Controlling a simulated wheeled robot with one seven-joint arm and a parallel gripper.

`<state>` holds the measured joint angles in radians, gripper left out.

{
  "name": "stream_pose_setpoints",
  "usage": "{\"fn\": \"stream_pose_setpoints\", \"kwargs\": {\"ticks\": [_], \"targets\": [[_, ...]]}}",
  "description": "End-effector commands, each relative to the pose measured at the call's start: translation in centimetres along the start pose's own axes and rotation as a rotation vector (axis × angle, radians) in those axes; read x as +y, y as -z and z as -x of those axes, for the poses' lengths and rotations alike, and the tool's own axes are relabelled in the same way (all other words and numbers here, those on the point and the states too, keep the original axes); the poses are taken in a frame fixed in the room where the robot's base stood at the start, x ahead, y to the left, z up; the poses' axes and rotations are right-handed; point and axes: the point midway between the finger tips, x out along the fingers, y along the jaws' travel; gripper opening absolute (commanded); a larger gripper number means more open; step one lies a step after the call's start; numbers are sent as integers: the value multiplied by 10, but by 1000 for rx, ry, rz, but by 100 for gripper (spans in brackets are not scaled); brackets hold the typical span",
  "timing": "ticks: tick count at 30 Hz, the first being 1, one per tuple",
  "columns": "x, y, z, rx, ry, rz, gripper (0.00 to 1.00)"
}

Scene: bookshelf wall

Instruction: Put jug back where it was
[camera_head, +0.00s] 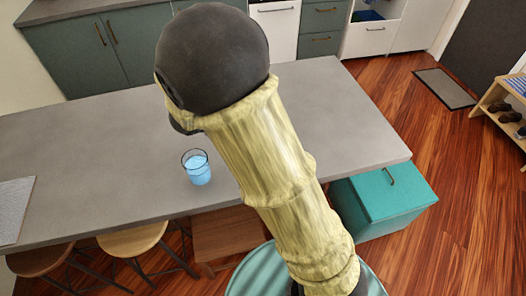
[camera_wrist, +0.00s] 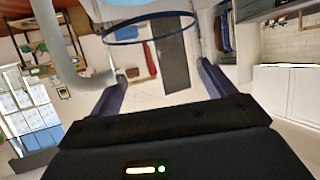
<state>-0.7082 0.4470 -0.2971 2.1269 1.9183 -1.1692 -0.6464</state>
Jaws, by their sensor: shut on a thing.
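My gripper (camera_wrist: 160,72) shows in the wrist view, with its two dark blue fingers reaching up on either side of a clear vessel. The vessel appears to be the jug (camera_wrist: 150,40), with a thin dark blue rim across the top of the view and a pale curved handle (camera_wrist: 58,45) at the left. The gripper is shut on it. The exact contact is hard to see because the jug is see-through. In the head view, my arm rises over the counter and hides both the gripper and the jug.
A glass of blue liquid (camera_head: 197,170) stands near the front edge of the grey counter (camera_head: 100,150). A grey mat (camera_head: 15,208) lies at the counter's left end. Stools (camera_head: 133,240) stand below, and a teal box (camera_head: 390,195) is at the right. Much of the counter is clear.

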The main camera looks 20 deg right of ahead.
Motion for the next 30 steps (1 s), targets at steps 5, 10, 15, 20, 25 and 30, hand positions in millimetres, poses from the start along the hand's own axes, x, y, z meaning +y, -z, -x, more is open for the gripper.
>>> {"fn": "stream_pose_setpoints", "kwargs": {"ticks": [5,10,15,20,25,30], "targets": [[0,-26,-11,3,-2,7,11],[0,-46,-19,2,-1,4,11],[-1,-49,-18,1,6,2,11],[-1,-50,-17,1,7,3,11],[-1,-62,-22,3,6,8,11],[0,-82,-32,3,3,7,11]]}}
